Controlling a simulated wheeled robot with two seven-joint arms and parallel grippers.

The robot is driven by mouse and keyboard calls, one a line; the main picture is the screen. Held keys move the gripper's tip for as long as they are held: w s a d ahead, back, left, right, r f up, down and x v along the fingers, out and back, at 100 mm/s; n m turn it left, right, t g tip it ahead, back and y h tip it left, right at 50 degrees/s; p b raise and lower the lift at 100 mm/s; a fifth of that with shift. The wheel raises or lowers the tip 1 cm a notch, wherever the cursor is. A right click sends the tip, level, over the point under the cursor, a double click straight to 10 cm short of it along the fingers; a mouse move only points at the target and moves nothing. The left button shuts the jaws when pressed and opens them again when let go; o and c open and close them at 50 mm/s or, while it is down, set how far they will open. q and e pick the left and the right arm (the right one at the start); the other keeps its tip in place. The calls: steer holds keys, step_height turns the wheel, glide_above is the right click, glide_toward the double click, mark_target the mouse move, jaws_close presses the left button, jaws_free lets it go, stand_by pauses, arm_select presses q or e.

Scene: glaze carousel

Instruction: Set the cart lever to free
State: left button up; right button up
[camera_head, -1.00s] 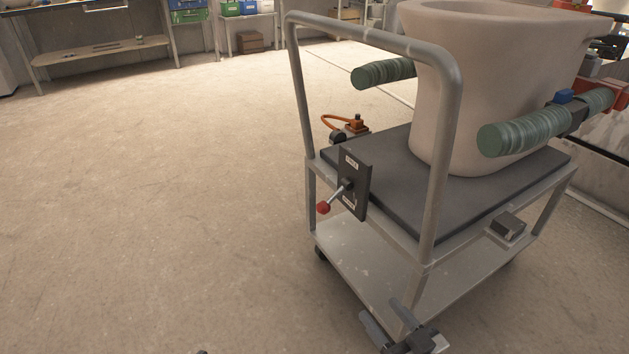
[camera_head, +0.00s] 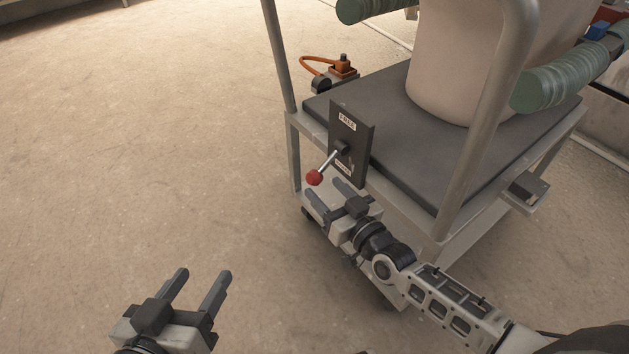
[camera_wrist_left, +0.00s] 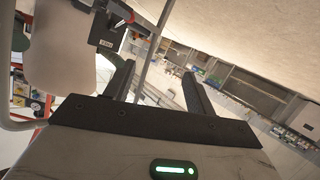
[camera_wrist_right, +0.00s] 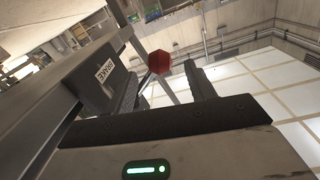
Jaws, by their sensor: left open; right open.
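The cart (camera_head: 468,207) has a black lever plate (camera_head: 362,140) on its handle end, with a FREE label at the top and a smaller label at the bottom. The lever (camera_head: 327,162) tilts down and outward, ending in a red knob (camera_head: 314,178). My right gripper (camera_head: 325,187) is open just below the knob. In the right wrist view the knob (camera_wrist_right: 159,62) appears between the open fingertips, beside a BRAKE label (camera_wrist_right: 106,72); contact cannot be told. My left gripper (camera_head: 204,274) is open and empty over the floor, away from the cart.
The cart's upright handle (camera_head: 495,100) rises beside the plate. A large pale vessel (camera_head: 450,65) with green rolls (camera_head: 552,88) stands on the dark deck (camera_head: 400,130). An orange-cabled device (camera_head: 340,67) sits behind the plate. The floor to the left is clear.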

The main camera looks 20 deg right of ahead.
mark_target(320, 183)
steer(key=b+x, duration=0.1)
steer(key=x, duration=0.4)
steer(key=shift+w, duration=0.15)
jaws_close()
